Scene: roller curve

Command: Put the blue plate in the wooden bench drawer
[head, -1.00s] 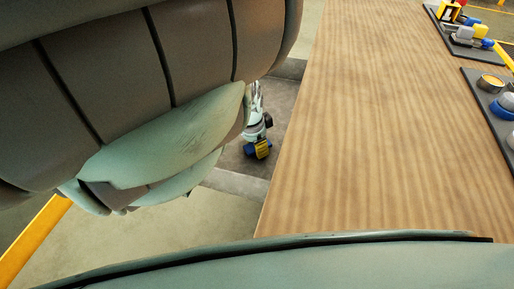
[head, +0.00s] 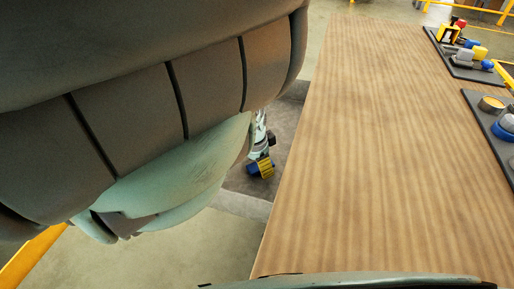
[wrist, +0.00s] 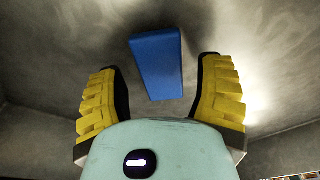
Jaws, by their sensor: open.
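The wooden bench (head: 390,150) fills the right of the head view. A grey open drawer (head: 240,204) juts out at its left side. My gripper (head: 261,167) is down within the drawer's outline, with a bit of blue beside its yellow finger. In the wrist view, the blue plate (wrist: 157,65) lies on a grey metal surface with grey walls around it. My gripper (wrist: 162,100) is open, its two yellow fingers spread on either side of the plate. A gap shows between the plate and each finger. My arm hides much of the head view's left.
Two dark trays (head: 460,64) (head: 480,122) with several small coloured parts sit along the bench's right edge. The bench top is otherwise bare. Yellow rails (head: 30,258) stand on the floor at lower left and at upper right.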

